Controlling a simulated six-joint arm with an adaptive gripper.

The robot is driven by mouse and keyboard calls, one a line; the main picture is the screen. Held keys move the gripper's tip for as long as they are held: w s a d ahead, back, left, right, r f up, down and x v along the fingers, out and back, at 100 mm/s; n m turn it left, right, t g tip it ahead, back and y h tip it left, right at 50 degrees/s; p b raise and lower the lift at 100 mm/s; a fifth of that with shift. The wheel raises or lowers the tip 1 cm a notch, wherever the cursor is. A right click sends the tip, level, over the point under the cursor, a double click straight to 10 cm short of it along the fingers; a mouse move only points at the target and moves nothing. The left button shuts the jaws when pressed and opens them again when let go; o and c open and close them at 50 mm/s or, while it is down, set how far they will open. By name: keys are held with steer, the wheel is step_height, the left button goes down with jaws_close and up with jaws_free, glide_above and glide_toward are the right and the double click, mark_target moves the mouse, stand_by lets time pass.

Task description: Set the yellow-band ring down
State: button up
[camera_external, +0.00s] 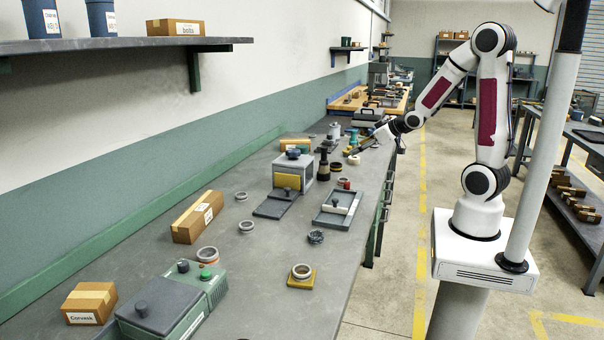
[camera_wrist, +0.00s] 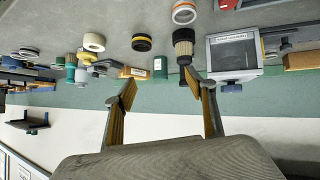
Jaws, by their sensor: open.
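The yellow-band ring (camera_wrist: 141,43) is a black ring with a yellow stripe. It lies flat on the grey bench, above the fingertips in the wrist view. My gripper (camera_external: 350,150) reaches low over the far part of the bench. In the wrist view my gripper (camera_wrist: 160,88) has its two fingers spread wide with nothing between them. The ring looks apart from both fingers.
A dark-topped cylinder tool (camera_wrist: 183,42) and a grey box machine (camera_wrist: 232,52) stand close by. A red-and-white ring (camera_wrist: 184,12) and a cream ring (camera_wrist: 94,42) lie near the yellow-band ring. A ring on a yellow block (camera_external: 301,278) is nearer the front, with bare bench around it.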

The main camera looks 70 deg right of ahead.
steer(key=s+a+r+n+g+y, duration=0.1)
steer(key=s+a+r+g+y, duration=0.1)
steer(key=s+a, duration=0.8)
steer(key=s+a+r+n+g+y, duration=0.1)
steer(key=s+a+r, duration=0.4)
steer(key=s+a, duration=0.5)
steer(key=a+g+y, duration=0.1)
steer(key=a, duration=0.2)
steer(key=shift+s+r, duration=0.2)
steer(key=shift+s, duration=0.05)
